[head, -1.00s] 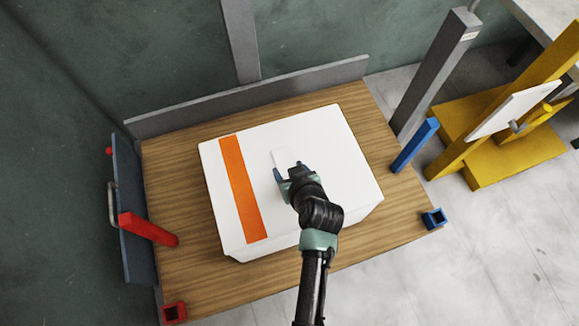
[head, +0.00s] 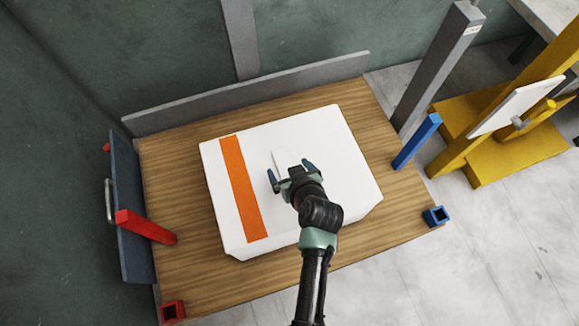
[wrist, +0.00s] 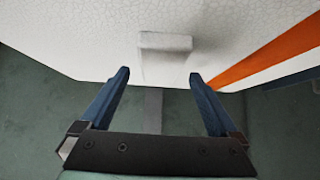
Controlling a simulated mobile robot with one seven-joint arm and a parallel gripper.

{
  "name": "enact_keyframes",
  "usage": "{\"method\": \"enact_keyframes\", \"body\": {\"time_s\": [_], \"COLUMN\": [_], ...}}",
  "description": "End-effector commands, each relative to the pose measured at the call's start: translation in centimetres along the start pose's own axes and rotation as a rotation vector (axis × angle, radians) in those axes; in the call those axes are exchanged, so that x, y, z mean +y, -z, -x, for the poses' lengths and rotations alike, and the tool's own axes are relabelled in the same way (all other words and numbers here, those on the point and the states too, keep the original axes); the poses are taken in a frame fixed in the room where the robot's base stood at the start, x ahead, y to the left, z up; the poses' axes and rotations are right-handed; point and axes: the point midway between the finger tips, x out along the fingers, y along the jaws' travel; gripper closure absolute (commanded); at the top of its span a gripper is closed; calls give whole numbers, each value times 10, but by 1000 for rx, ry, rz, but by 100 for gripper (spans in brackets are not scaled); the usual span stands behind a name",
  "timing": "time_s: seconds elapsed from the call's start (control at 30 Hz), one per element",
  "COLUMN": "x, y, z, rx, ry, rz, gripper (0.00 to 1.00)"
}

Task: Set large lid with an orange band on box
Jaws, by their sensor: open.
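The large white lid (head: 310,135) with an orange band (head: 243,188) along its left side lies over the box on the wooden table. Its near edge overhangs, and the box under it is mostly hidden. A small white handle block (head: 284,157) stands on the lid's middle. My gripper (head: 290,172) is over the lid, open, with its fingers to either side of the handle. In the wrist view the handle (wrist: 165,57) shows ahead of and between the open fingertips (wrist: 158,75), with nothing held. The lid's white foam (wrist: 70,40) and orange band (wrist: 270,50) also show there.
The wooden table (head: 190,283) has a grey back rail (head: 250,93), a red post (head: 147,227), a blue post (head: 416,141), and red (head: 173,312) and blue (head: 435,216) square sockets. A blue panel (head: 131,205) stands at the left. Yellow equipment (head: 500,145) stands right.

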Motion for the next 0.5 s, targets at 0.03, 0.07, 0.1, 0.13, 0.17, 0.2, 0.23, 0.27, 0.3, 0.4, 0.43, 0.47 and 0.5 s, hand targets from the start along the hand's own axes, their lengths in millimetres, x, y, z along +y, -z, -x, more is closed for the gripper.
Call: {"method": "enact_keyframes", "body": {"time_s": [0.03,0.07,0.1,0.13,0.17,0.2,0.23,0.27,0.3,0.4,0.43,0.47,0.5], "x": [0,0,0,0,0,0,0,0,0,0,0,0,0], "y": [0,0,0,0,0,0,1,1,1,2,1,1,1], "z": [0,1,3,5,8,13,18,23,31,54,61,68,77], "rx": [-1,-1,-1,-1,-1,-1,0,0,-1,-1,-2,-1,-1], "ry": [0,0,0,0,0,0,0,-1,-1,-2,-1,-1,-2], "rz": [0,0,0,0,-1,-1,-1,-1,-1,0,0,0,-1], "gripper": [4,4,4,4,4,4,4,4,4,4,4,4,4]}}
